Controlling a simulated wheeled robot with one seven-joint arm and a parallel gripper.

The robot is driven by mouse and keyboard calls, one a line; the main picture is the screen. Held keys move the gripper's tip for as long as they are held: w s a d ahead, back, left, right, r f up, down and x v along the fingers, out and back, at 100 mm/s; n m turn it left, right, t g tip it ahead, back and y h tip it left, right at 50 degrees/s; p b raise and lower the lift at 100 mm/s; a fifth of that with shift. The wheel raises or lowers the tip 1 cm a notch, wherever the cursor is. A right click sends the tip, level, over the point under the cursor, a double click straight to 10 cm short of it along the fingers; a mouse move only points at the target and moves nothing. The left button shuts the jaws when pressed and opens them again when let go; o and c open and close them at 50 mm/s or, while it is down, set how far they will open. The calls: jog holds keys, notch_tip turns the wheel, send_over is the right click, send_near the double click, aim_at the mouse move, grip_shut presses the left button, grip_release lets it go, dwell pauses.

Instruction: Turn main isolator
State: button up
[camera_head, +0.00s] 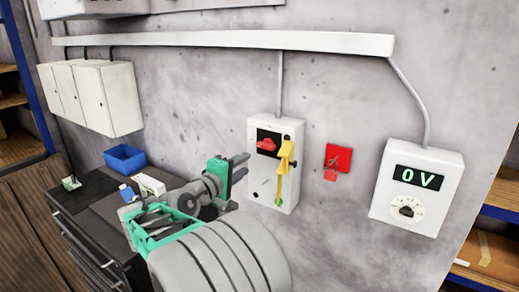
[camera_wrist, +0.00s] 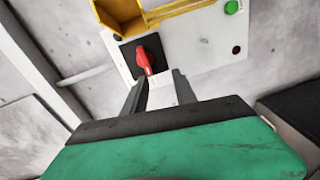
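The main isolator is a white box (camera_head: 263,185) on the wall with a red rotary knob (camera_head: 266,145) on a black plate. In the wrist view the red knob (camera_wrist: 148,58) points towards my fingers, and the white box (camera_wrist: 195,45) lies behind it. My gripper (camera_head: 246,164) is open and empty, to the lower left of the knob in the head view. In the wrist view my gripper (camera_wrist: 160,76) has both fingers apart, with the knob's tip near the left finger. I see no clear contact with the knob.
A yellow lever-like part (camera_head: 285,158) hangs over the box's right side, close to the knob. A red plate (camera_head: 338,158) and a meter (camera_head: 394,211) reading 0 V are further right. A blue bin (camera_head: 125,158) stands on the dark cabinet at left.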

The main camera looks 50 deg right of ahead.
aim_at(264, 147)
jog(key=shift+n+g+h, duration=0.3)
jog(key=shift+h, duration=0.3)
jog(key=d, duration=0.3)
jog(key=d+r+p, duration=0.1)
jog(key=d, duration=0.1)
jog(key=d+r+p, duration=0.1)
jog(key=d, duration=0.2)
jog(key=shift+s+d, duration=0.15)
jog(key=shift+d, duration=0.15)
grip_shut()
